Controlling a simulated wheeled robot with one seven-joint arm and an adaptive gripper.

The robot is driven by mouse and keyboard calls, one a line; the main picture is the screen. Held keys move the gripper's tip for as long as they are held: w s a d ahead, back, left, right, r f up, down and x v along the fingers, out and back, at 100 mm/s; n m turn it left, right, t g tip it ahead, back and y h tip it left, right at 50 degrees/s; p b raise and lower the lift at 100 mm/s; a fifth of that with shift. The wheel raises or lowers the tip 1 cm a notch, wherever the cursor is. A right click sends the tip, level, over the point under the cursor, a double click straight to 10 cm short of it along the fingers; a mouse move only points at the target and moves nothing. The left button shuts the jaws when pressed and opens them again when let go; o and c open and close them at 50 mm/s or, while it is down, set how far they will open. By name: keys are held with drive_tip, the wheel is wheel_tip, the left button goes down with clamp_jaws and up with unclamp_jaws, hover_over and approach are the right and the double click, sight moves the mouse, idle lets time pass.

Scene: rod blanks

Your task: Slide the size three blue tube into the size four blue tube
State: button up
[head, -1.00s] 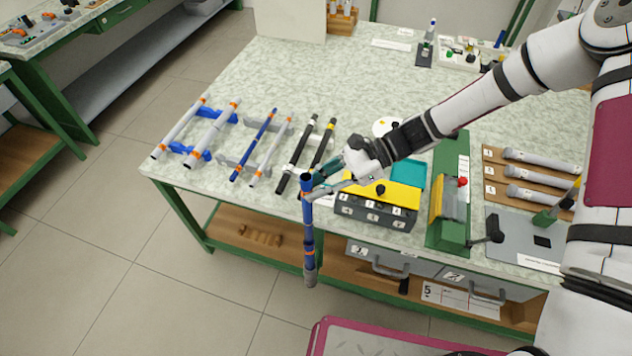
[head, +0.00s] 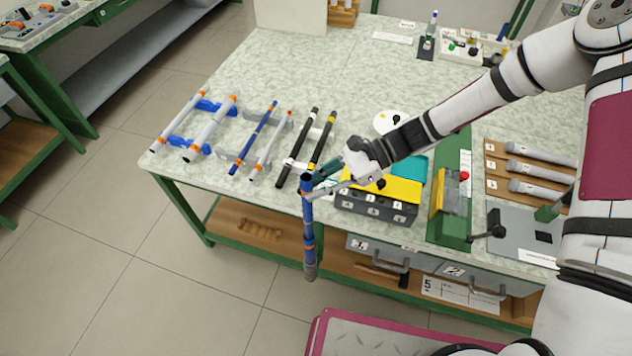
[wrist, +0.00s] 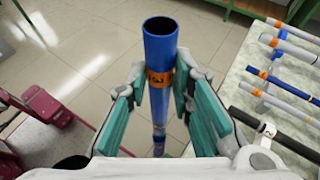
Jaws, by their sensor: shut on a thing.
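My gripper (head: 318,186) is shut on a blue tube (head: 308,212), held upright just off the table's front edge. In the wrist view the tube (wrist: 160,48) stands between the teal finger pads, its open end up. Its orange band (wrist: 159,79) carries a mark I cannot read surely. Lower down, a second orange band and a grey bottom end (head: 310,272) show. I cannot tell whether this is one tube or several fitted together. A thinner blue tube (head: 254,137) with orange bands lies on a rack on the table, left of my gripper. Its size number is not readable.
Grey tubes (head: 212,128) lie on blue holders at the left, and black rods (head: 298,148) lie nearer my gripper. A grey and yellow block (head: 376,205) and a green fixture (head: 452,215) stand to the right. Open floor lies in front of the table's left part.

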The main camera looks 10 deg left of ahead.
wheel_tip(320, 180, down, 10)
drive_tip(key=b, duration=0.2)
idle(3.8)
drive_tip(key=o, duration=0.9)
drive_tip(key=shift+o, duration=0.2)
drive_tip(key=shift+w+d, duration=0.1)
drive_tip(key=v, duration=1.1)
drive_tip(key=shift+d+r, duration=0.15)
drive_tip(key=shift+d, duration=0.15)
drive_tip(key=shift+w, duration=0.15)
